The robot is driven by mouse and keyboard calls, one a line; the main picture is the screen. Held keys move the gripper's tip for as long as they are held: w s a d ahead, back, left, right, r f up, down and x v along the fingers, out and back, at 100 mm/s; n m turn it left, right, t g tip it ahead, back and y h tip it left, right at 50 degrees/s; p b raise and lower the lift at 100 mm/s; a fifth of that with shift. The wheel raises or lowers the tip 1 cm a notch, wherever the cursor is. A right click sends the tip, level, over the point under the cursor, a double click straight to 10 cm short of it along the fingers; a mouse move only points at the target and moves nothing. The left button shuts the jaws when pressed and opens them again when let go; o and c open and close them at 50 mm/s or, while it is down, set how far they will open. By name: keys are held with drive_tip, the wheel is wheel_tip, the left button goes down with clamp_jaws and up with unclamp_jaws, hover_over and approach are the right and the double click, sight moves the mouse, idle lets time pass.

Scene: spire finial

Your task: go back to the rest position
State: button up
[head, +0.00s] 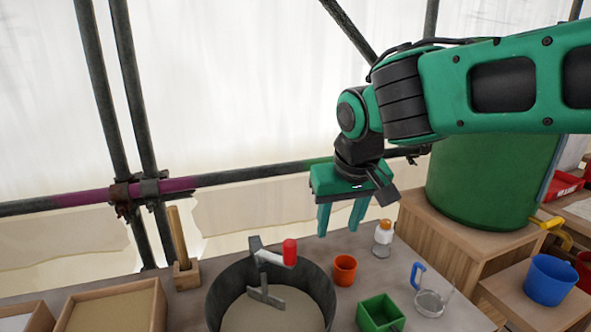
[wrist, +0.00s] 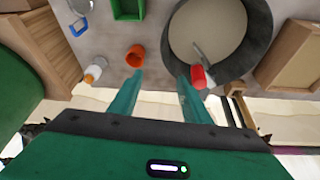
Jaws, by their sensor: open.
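My gripper (head: 339,218) is green, points down and hangs above the back part of the table. Its two fingers are apart with nothing between them, and they also show in the wrist view (wrist: 157,88). In the head view it is above and to the right of a dark round tub (head: 323,290) of pale material. A grey bent tool with a red end (head: 290,252) stands in the tub, apart from the fingers. The tub also shows in the wrist view (wrist: 262,50).
An orange cup (head: 345,270), a white bottle with an orange cap (head: 383,238), a green box (head: 379,313) and a glass with a blue handle (head: 430,300) stand on the table. A large green barrel (head: 485,185) is at right. Scaffold poles (head: 235,174) run behind.

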drive_tip(key=s+d+f+m+g+h, duration=0.1)
drive_tip(key=s+d+f+m, duration=0.15)
drive_tip(key=d, duration=0.85)
drive_tip(key=s+d+f+m+g+h, duration=0.15)
drive_tip(key=s+d, duration=0.25)
drive_tip(key=d, duration=0.7)
drive_tip(key=s+d+f+m+g+y, duration=0.1)
drive_tip(key=s+d+f+m, duration=0.1)
drive_tip(key=s+d, duration=0.3)
drive_tip(key=s+d+f+m+y, duration=0.1)
drive_tip(key=s+d+f+m, duration=0.2)
drive_tip(key=s+d, duration=0.3)
drive_tip(key=s+f, duration=0.1)
drive_tip(key=s, duration=0.4)
drive_tip(key=shift+g, duration=0.35)
